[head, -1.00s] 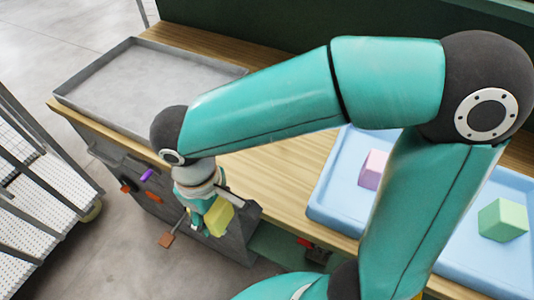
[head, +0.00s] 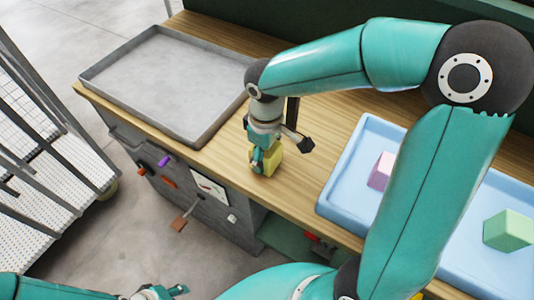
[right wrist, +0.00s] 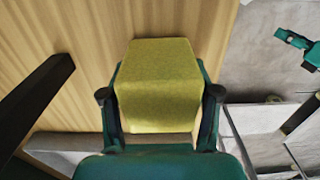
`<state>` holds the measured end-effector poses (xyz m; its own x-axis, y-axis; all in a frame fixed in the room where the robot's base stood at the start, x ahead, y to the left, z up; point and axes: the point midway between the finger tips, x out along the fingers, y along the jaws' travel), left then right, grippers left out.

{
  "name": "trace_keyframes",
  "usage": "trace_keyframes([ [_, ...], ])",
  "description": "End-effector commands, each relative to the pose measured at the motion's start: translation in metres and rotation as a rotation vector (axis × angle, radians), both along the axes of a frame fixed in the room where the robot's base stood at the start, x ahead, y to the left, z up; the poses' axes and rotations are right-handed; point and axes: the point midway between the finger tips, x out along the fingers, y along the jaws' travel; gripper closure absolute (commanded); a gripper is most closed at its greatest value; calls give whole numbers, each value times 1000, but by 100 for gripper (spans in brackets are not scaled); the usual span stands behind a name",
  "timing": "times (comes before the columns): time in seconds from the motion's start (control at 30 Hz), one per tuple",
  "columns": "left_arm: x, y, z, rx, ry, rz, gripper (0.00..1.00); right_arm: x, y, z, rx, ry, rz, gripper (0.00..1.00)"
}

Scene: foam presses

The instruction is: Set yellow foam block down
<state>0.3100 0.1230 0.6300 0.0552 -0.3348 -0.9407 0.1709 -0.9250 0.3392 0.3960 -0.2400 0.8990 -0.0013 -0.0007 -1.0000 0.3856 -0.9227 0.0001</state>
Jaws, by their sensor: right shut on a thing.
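My right gripper (head: 263,162) is shut on the yellow foam block (head: 275,160), over the wooden table near its front edge, between the grey tray and the blue tray. In the right wrist view the yellow block (right wrist: 158,85) sits between the two fingers, with wood grain behind it. I cannot tell whether the block touches the table. My left gripper (head: 170,292) shows at the bottom of the head view, low and away from the table; whether it is open is unclear.
An empty grey tray (head: 98,72) lies at the table's left. The blue tray (head: 335,195) at the right holds a pink block (head: 381,172) and a green block (head: 508,230). Bare wood (head: 325,115) lies between the trays. A white rack (head: 40,150) stands at the far left.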

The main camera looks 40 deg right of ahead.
Motion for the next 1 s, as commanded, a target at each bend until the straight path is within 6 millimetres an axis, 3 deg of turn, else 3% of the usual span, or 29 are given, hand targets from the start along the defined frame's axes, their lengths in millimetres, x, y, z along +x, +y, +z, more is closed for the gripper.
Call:
trace_keyframes([
  [0.43,0,0,-4,0,0,0,60,0,0,-11,0,-1,-1,62],
  [0.47,0,0,-3,0,0,0,60,0,0,-10,0,-1,-1,35],
  [0.6,0,0,-2,0,0,0,60,0,1,-10,0,-1,-1,14],
  [1.0,0,0,2,0,0,0,60,0,0,-5,0,-1,-2,14],
])
